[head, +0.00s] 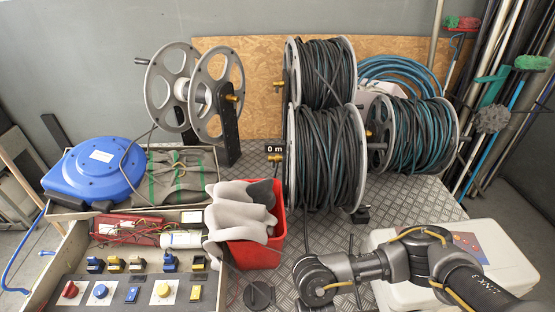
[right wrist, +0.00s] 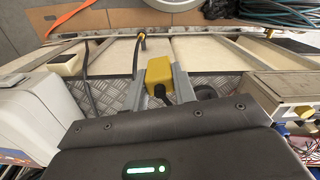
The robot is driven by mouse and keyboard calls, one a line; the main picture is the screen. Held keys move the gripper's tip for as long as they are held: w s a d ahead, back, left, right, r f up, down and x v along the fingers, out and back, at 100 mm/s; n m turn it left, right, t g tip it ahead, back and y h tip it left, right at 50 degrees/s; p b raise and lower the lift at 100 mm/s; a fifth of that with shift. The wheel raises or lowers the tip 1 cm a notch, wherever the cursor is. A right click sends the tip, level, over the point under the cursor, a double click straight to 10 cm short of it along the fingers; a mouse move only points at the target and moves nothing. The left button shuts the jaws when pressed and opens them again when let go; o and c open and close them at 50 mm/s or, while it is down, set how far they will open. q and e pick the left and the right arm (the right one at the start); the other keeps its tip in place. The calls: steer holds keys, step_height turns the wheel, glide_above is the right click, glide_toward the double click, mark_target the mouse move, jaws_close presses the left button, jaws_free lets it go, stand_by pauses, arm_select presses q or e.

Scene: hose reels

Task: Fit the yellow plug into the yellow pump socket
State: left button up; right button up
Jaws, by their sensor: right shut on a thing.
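In the right wrist view my right gripper (right wrist: 160,88) is shut on the yellow plug (right wrist: 159,70), a small block held between its two grey fingers. A dark rounded part shows beside the plug. In the head view my right arm comes in from the lower right, but its gripper does not show clearly. A control panel at the lower left carries a round yellow fitting (head: 163,290) on a white plate, beside blue and red ones. I cannot tell whether this is the yellow pump socket. My left gripper is in neither view.
A red bucket (head: 262,252) with grey gloves stands beside the panel box. Cable reels (head: 325,150) stand behind on the metal plate floor. A white case (head: 390,297) lies under my right arm. A blue reel (head: 95,172) sits at the left.

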steer(key=w+d+r+n+b, duration=0.2)
steer(key=w+d+r+b, duration=0.8)
steer(key=w+d+r, duration=0.4)
step_height(320, 180, up, 3)
steer(key=shift+w+d+f+n+b, duration=0.15)
steer(key=shift+w+d+n+b, duration=0.2)
steer(key=shift+w, duration=0.25)
